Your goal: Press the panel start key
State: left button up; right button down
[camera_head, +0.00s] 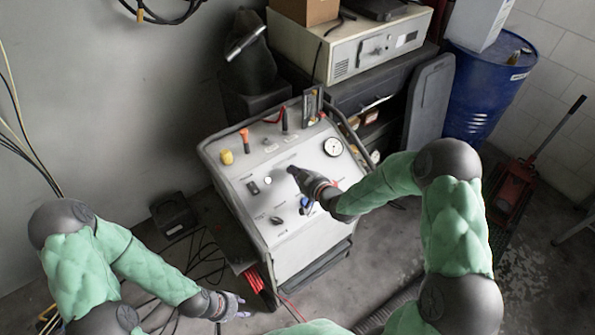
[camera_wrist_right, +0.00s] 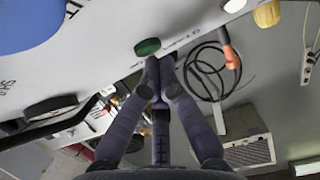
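The sloped grey control panel (camera_head: 310,158) stands in the middle of the head view. My right gripper (camera_head: 292,170) reaches over its middle from the right. In the right wrist view, a round green button (camera_wrist_right: 147,47) with partly readable lettering beside it sits on the panel (camera_wrist_right: 110,35). The fingertips of my right gripper (camera_wrist_right: 160,64) are drawn together, empty, right by the green button; I cannot tell whether they touch it. In the head view I cannot make out the green button. My left gripper (camera_head: 232,306) hangs low, left of the panel's base, and its finger opening is unclear.
The panel carries a gauge (camera_head: 333,147), an orange lever (camera_head: 245,138), a yellow knob (camera_head: 227,157) and a blue knob (camera_head: 306,203). A beige box unit (camera_head: 345,50) and a blue barrel (camera_head: 487,90) stand behind. Cables lie on the floor at left.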

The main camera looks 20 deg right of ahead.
dwell(0.3)
jog(key=shift+w+a+f+b, duration=0.2)
jog(key=shift+f+b, duration=0.6)
jog(key=shift+b, duration=0.25)
pick_arm(q)
jog(key=shift+s+f, duration=0.15)
jog(key=shift+f, duration=0.8)
